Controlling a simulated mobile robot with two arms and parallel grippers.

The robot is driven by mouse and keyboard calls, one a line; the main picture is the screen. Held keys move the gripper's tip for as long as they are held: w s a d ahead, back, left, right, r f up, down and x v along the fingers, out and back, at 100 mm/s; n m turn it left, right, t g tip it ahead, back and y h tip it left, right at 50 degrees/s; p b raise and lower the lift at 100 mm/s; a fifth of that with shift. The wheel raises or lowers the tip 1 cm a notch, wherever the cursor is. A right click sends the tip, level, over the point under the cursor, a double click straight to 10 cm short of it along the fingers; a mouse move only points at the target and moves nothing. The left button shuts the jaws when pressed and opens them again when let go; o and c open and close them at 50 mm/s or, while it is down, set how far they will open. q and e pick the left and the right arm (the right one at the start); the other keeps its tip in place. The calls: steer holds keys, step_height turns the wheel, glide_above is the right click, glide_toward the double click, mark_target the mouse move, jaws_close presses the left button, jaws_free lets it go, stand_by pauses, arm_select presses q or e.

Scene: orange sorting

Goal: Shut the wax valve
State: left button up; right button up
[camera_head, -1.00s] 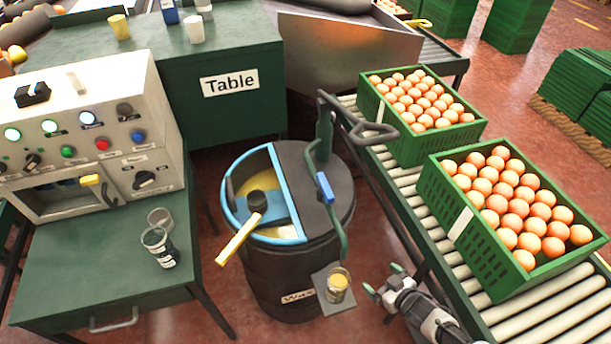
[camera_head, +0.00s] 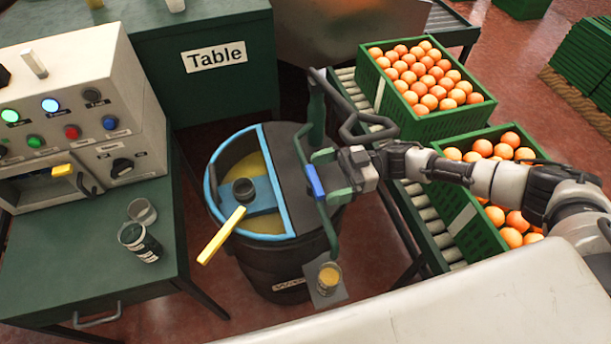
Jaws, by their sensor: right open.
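The black wax vat (camera_head: 262,258) has a blue rim and an open half that shows yellow wax. A green pipe runs down its right side and carries the blue valve handle (camera_head: 315,180). Below the pipe, a small cup of yellow wax (camera_head: 328,276) stands on a plate. My right gripper (camera_head: 324,178) is open at the valve handle, its green-tipped fingers above and below it in the picture. I cannot tell whether they touch the handle. My left gripper is out of view.
Two crates of oranges (camera_head: 381,90) stand on the roller conveyor (camera_head: 433,215) at right. The control machine (camera_head: 90,110) and two cups (camera_head: 140,241) are on the left bench. A green table (camera_head: 240,90) stands behind.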

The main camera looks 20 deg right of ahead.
mark_target(309, 176)
steer(key=a, duration=0.5)
steer(key=shift+p, duration=0.35)
steer(key=c, duration=0.6)
steer(key=m+t+h+p, duration=0.1)
steer(key=m+t+p, duration=0.1)
steer(key=m+t, duration=0.1)
steer(key=w+m+t+h+p, duration=0.1)
steer(key=m+t+h+p, duration=0.1)
steer(key=t, duration=0.3)
steer(key=m+t+h+p, duration=0.1)
steer(key=m+t+p, duration=0.2)
steer(key=m+t, duration=0.1)
steer(key=shift+w+t+h, duration=0.15)
steer(key=shift+t+h, duration=0.15)
steer(key=shift+h, duration=0.1)
steer(key=shift+c, duration=0.2)
steer(key=shift+w+d+m+t+h+p, duration=0.15)
steer(key=shift+m+t+h+p, duration=0.35)
steer(key=shift+m+t+h, duration=0.75)
steer(key=shift+w+d+m+t+h+p, duration=0.1)
steer(key=shift+w+m+t+h+p, duration=0.15)
steer(key=shift+m+t+h+p, duration=0.9)
steer(key=shift+g+h+b, duration=0.3)
steer(key=shift+h+b, duration=0.2)
steer(key=shift+b, duration=0.15)
